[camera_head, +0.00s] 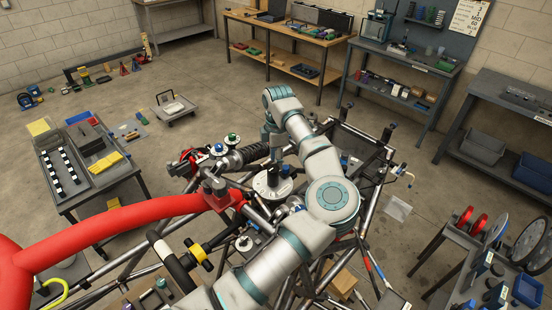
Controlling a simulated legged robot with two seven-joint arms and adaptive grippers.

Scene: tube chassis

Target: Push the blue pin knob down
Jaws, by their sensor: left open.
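My left arm rises from the bottom of the head view, bends at the elbow, and its wrist points down over the middle of the tube chassis (172,207). My left gripper (272,172) is open, small and dark, above or at a pale round plate, partly hard to separate from the parts below it. I cannot tell which is the task's pin knob, or whether the gripper touches one. My right gripper is out of view.
A thick red tube (120,222) crosses the left foreground to the chassis. A cart with trays (100,190) stands at left. Benches (290,45) line the back wall, and a table with wheels (440,250) is at right. Open floor lies beyond the chassis.

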